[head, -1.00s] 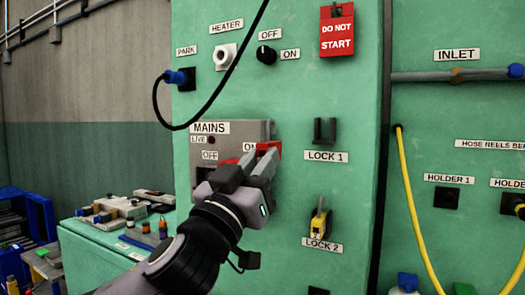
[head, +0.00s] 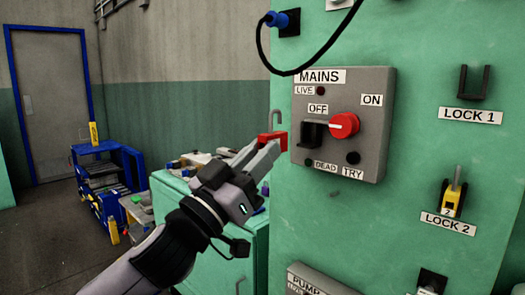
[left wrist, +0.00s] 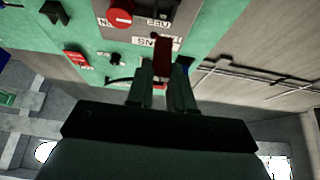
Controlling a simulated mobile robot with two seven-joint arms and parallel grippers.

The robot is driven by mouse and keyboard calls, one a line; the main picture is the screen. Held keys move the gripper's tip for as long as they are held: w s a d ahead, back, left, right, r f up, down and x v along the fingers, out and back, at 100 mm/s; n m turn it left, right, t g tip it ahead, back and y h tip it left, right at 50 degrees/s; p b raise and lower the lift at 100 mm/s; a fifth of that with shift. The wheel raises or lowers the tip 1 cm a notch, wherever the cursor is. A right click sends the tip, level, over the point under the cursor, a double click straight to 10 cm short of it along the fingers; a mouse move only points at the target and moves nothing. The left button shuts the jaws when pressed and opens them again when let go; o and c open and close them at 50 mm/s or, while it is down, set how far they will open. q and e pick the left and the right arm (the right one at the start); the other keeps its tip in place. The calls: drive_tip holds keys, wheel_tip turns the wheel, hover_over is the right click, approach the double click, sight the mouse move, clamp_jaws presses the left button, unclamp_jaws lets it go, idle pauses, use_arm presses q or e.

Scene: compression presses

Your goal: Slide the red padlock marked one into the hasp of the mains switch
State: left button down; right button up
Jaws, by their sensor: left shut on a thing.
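My left gripper (head: 266,148) is shut on the red padlock (head: 270,138), whose grey shackle points up. It is held just left of the mains switch box (head: 382,110), apart from the hasp as far as I can tell. The black hasp (head: 312,133) sits left of the red knob (head: 344,125), whose white mark points left, toward the OFF side. In the left wrist view the padlock (left wrist: 163,55) shows between the fingertips, with the knob (left wrist: 120,18) upper left. The number on the padlock cannot be read. My right gripper is not in view.
The empty LOCK 1 holder (head: 474,82) is right of the box. A yellow padlock (head: 452,198) hangs at LOCK 2 below it. A blue-plugged black cable (head: 276,20) loops above the box. A cluttered green bench (head: 215,235) stands behind my arm.

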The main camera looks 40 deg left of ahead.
sight(283, 148)
use_arm(q)
drive_tip(key=shift+d+r, duration=0.1)
idle(0.3)
drive_tip(key=shift+w+p, duration=0.3)
drive_tip(key=shift+w, duration=0.3)
drive_tip(key=shift+w+d+p, duration=0.2)
drive_tip(key=shift+w+p, duration=0.25)
drive_tip(key=shift+w, duration=1.8)
drive_tip(key=shift+p, duration=0.3)
drive_tip(key=shift+w+d+p, duration=0.15)
drive_tip(key=shift+w+p, duration=0.15)
drive_tip(key=shift+w, duration=1.55)
drive_tip(key=c, duration=0.9)
unclamp_jaws()
